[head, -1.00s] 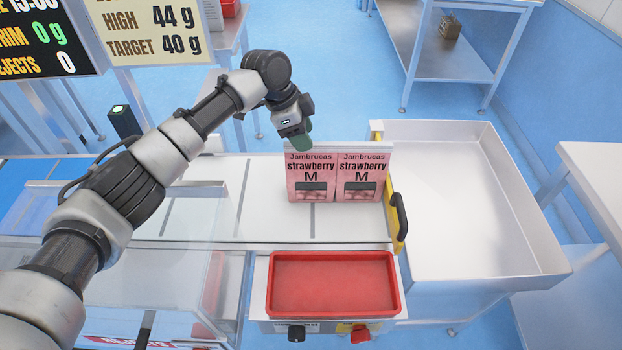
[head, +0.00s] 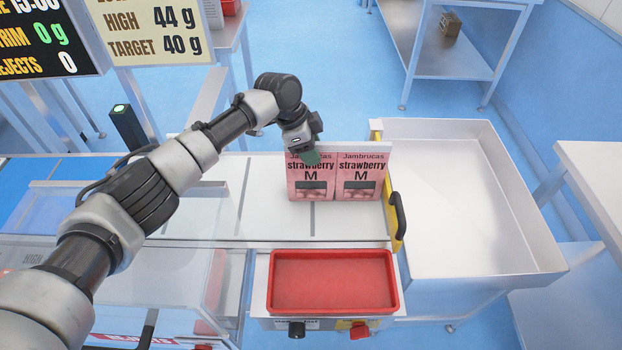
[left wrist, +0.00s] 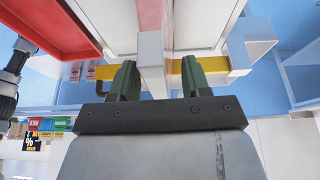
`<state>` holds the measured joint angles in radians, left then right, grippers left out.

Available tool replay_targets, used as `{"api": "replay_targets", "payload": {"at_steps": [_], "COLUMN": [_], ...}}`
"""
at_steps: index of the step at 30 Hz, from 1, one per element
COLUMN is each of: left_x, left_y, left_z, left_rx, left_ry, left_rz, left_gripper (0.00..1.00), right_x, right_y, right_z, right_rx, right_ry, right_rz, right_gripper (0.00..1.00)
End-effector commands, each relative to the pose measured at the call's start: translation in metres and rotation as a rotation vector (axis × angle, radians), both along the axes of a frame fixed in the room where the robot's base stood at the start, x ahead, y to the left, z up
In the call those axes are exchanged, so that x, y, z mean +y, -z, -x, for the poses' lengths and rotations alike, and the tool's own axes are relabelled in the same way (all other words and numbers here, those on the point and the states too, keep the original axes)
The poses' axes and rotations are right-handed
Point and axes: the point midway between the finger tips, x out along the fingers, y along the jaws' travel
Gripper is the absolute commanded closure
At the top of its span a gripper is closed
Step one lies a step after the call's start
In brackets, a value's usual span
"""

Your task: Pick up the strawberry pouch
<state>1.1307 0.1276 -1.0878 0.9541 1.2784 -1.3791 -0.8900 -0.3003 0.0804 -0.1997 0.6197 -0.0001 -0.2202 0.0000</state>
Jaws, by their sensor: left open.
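Two pink strawberry pouches stand upright side by side at the right end of the white conveyor, the left pouch (head: 308,187) and the right pouch (head: 359,188). Both read "Jambrucas strawberry M". My left gripper (head: 312,157) is at the upper edge of the left pouch and covers part of its lettering. In the left wrist view the gripper (left wrist: 158,64) has its two green fingers apart, with a pale upright piece showing between them. A pink-red strip shows beyond; I cannot tell whether it is a pouch. My right gripper does not show.
A yellow bracket with a black handle (head: 400,215) stands just right of the pouches. A large empty white tray (head: 480,205) lies beyond it. An empty red tray (head: 333,306) sits in front of the conveyor (head: 262,215). Clear guarding panels are at the left.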

Motion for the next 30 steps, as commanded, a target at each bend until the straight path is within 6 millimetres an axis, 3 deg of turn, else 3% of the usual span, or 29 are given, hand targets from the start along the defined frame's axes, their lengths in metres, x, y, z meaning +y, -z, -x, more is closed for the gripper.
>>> {"api": "replay_targets", "payload": {"at_steps": [10, 19, 30], "left_x": [-0.0001, -0.0002, -0.0001], "left_y": [0.0011, 0.0009, 0.0005], "left_z": [0.0, -0.0001, -0.0002], "left_rx": [0.0, -0.001, -0.001], "left_ry": [0.0, 0.0, 0.001], "left_rz": [0.0, 0.0, 0.0], "left_gripper": [0.53, 0.99, 1.0], "right_x": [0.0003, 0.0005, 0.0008], "right_y": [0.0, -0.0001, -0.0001], "right_z": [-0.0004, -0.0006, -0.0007], "right_rx": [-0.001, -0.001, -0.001], "right_ry": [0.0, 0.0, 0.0], "right_rz": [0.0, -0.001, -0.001], "right_gripper": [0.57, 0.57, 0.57]}}
